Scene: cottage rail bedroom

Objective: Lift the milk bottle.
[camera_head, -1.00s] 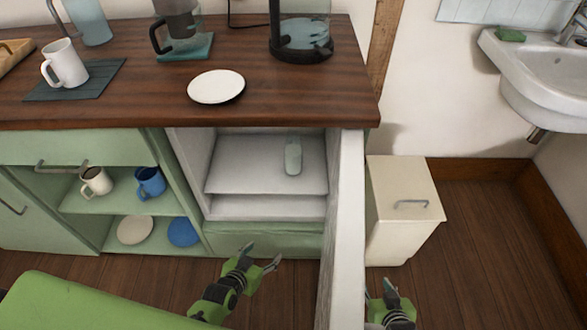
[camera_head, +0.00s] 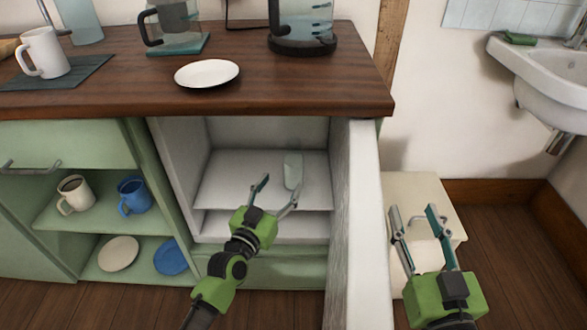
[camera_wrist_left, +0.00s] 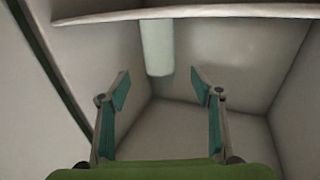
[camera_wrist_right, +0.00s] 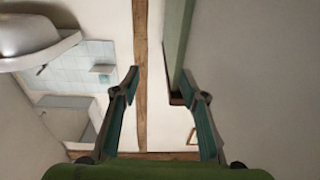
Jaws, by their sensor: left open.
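The milk bottle (camera_head: 293,168) is a small pale bottle standing on the upper shelf (camera_head: 232,182) of the open white fridge. It also shows between and beyond the fingertips in the left wrist view (camera_wrist_left: 157,50), where the picture looks upside down. My left gripper (camera_head: 280,188) is open and empty at the fridge opening, in front of the bottle; the two look apart. In the head view, one fingertip overlaps the bottle's lower part. My right gripper (camera_head: 413,212) is open and empty, outside the fridge, to the right of its door.
The open fridge door (camera_head: 358,230) stands between my two arms. A wooden counter (camera_head: 300,97) overhangs the fridge, with a white plate (camera_head: 207,73) on it. Shelves with mugs lie to the left. A cream cabinet (camera_head: 440,195) and a sink (camera_head: 545,75) are to the right.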

